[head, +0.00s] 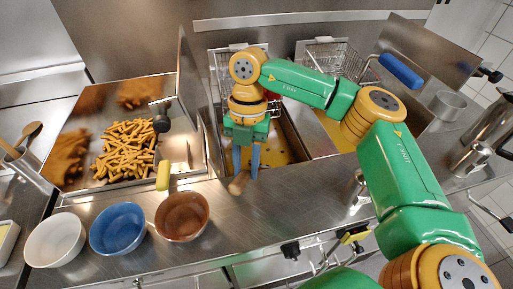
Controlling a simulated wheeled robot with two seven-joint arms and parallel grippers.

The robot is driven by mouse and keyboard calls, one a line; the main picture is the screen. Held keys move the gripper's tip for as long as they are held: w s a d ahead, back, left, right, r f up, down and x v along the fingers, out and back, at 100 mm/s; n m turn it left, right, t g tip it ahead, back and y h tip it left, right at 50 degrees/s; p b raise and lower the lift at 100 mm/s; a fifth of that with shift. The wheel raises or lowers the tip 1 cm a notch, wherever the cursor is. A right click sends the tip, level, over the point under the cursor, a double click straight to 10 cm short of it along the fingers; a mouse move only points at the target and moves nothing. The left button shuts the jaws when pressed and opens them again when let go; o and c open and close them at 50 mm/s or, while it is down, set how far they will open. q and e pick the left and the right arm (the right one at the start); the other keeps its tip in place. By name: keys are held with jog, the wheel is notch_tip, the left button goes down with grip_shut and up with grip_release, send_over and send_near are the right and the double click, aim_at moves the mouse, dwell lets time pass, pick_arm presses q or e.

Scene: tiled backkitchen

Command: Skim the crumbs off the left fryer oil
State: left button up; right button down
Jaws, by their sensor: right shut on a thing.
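The left fryer (298,149) is an open steel vat with yellow-brown oil (275,157), where several small dark crumbs show. My right gripper (246,168) points down at the front left of this vat, blue fingers shut on a tool with a light wooden handle end (238,184). I take it for the skimmer; its head is hidden by the gripper and arm, so I cannot tell if it touches the oil. My left gripper is not in view.
A wire basket (224,65) hangs behind the left fryer. The right fryer, with another basket (335,58) and blue handle (400,71), lies beyond my arm. A fries tray (80,185) is left. White (55,240), blue (118,229) and brown (182,216) bowls line the front counter.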

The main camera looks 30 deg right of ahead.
jog(key=w+a+p, duration=0.2)
jog(key=w+a, duration=0.1)
jog(key=d, duration=0.2)
jog(key=s+d, duration=0.1)
jog(key=d, duration=0.3)
jog(key=shift+s+d, duration=0.35)
jog(key=shift+s, duration=0.05)
jog(key=shift+s+a, duration=0.25)
jog(key=shift+a, duration=0.45)
jog(key=shift+s+a, duration=0.2)
jog(key=shift+a, duration=0.45)
jog(key=shift+s+a, duration=0.15)
jog(key=shift+a, duration=0.35)
